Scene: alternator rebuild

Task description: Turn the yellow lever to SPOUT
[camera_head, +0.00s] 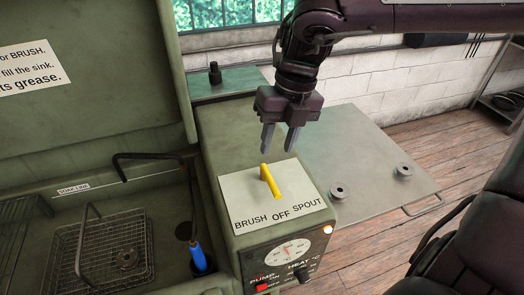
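The yellow lever (270,180) stands up from a pale plate (248,190) on top of the green control box. The plate is marked BRUSH, OFF and SPOUT from left to right. The lever is near the middle, behind the word OFF, with its top leaning slightly left and back in the picture. My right gripper (279,146) points down just above and behind the lever. Its two grey fingers are apart, with nothing between them, and do not appear to touch the lever. My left gripper is out of view.
The green sink (58,222) at left holds a wire basket (100,250), a bent black spout pipe (150,156) and a blue-handled brush (198,256). A gauge (287,250) and red switch (262,288) are on the box front. A grey side table (365,150) holds two small metal parts.

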